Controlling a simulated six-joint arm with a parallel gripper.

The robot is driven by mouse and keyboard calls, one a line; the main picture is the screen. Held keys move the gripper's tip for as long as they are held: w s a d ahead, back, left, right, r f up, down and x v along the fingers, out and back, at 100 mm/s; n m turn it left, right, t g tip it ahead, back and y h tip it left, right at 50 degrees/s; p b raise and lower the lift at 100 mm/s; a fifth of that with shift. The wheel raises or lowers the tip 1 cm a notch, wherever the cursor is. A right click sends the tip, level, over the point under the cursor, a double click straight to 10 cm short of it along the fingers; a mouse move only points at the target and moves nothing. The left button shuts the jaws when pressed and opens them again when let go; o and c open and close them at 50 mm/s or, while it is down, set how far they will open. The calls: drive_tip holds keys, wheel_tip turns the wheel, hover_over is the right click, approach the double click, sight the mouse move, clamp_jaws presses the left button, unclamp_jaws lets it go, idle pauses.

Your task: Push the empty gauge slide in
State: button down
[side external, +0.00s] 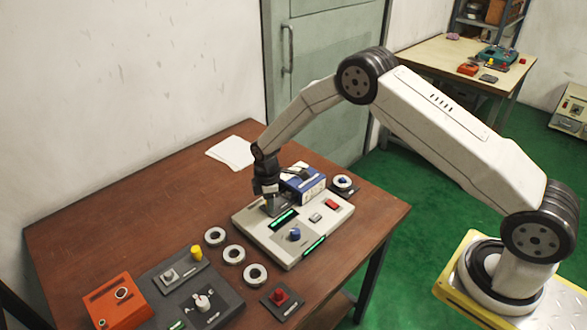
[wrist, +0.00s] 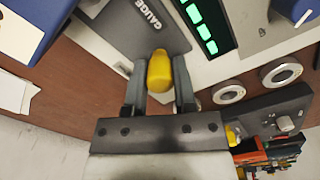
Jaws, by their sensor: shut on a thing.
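The light grey gauge unit (side external: 275,252) stands on the brown table. In the wrist view, a dark grey plate marked GAUGE (wrist: 135,35) lies at its edge, with a yellow handle (wrist: 159,70) at the plate's near end. No ring shows on the visible part of the plate; much of it is cut off by the frame. My gripper (wrist: 158,88) has one finger on each side of the yellow handle and is shut on it. In the side view, my gripper (side external: 269,205) is low at the unit's left back edge and hides the handle.
A blue and white box (side external: 303,183) stands close behind my gripper. Three loose rings (side external: 234,254) lie left of the unit; another ring (side external: 343,183) sits on a dark block at its back right. A grey control panel (side external: 195,295) and an orange box (side external: 117,301) are front left.

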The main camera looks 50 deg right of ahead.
sight(280, 202)
drive_tip(key=shift+d, duration=1.8)
drive_tip(key=shift+w+d+r, duration=0.1)
drive_tip(key=shift+d, duration=0.25)
drive_tip(key=c, duration=0.6)
unclamp_jaws()
drive_tip(key=shift+a, duration=0.1)
drive_tip(key=shift+r, duration=0.15)
wheel_tip(280, 202, up, 6)
drive_tip(key=shift+r, duration=0.25)
